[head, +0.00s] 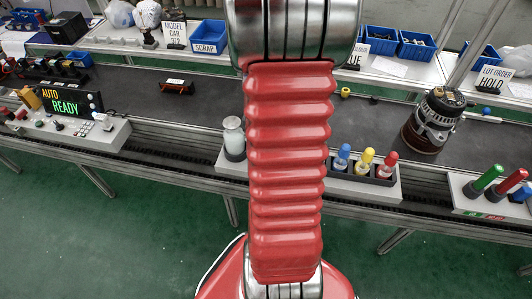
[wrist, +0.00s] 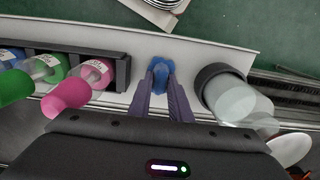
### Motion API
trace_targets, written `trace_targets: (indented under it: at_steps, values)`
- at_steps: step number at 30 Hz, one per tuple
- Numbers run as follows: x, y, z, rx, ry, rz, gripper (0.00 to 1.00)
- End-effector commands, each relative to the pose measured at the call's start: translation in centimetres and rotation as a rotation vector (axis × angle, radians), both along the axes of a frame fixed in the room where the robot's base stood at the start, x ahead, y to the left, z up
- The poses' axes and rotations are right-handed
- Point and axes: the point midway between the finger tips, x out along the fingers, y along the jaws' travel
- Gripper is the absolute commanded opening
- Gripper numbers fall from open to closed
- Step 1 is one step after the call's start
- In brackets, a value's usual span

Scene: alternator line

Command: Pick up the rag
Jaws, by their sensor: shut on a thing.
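In the wrist view, my gripper (wrist: 160,84) has its two fingers closed on a small, crumpled blue rag (wrist: 159,70). The rag bunches between and just past the fingertips, over the pale grey shelf; I cannot tell whether it touches the shelf. The rag lies between a holder with capped bottles on the left and a clear jar on the right. In the head view, my own arm hides the gripper and the rag.
In the head view, a clear jar (head: 234,138) stands left of my arm, and a bottle rack (head: 359,176) with blue-, yellow- and red-topped bottles stands right. An alternator (head: 432,122) sits on the dark conveyor (head: 195,108). Blue bins line the back shelf.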

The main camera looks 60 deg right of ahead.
Motion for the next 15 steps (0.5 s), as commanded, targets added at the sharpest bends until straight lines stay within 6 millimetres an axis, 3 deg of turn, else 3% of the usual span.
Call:
trace_targets:
  at_steps: [7, 15]
  values:
    - [0.1, -0.1, 2.5, -0.004, -0.003, 0.0, 0.0]
    - [0.1, -0.1, 7.2, -0.005, -0.004, 0.0, 0.0]
